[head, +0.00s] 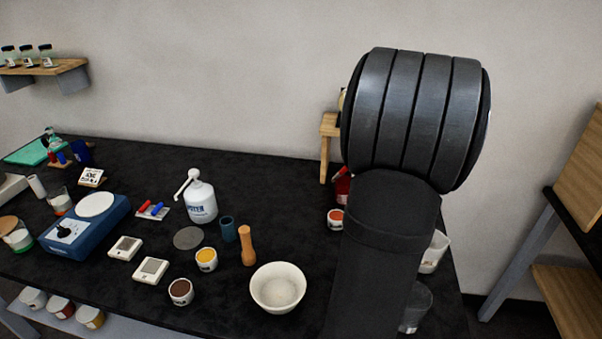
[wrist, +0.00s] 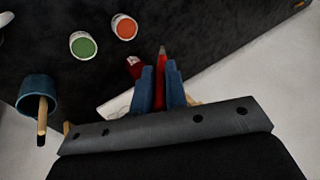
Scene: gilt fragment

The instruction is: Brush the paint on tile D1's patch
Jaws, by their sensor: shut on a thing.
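My gripper (wrist: 161,74) shows in the wrist view, its two blue fingers shut on a slim red tool (wrist: 161,62) with a greyish tip. It looks like a brush, but its full shape is hidden. In the head view my own arm hides the gripper. Two small white square pieces with grey patches, (head: 125,248) and (head: 151,270), lie on the black table at the left centre. I cannot read any label, so I cannot tell whether either is tile D1. The gripper is well to the right of them and touches neither.
In the wrist view, a green pot (wrist: 83,45), an orange pot (wrist: 124,27) and a blue-teal cup (wrist: 28,100) holding a wooden-handled tool stand near the gripper. In the head view, a white bowl (head: 278,310), wooden pestle-like piece (head: 247,246) and yellow pot (head: 206,266) stand mid-table.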

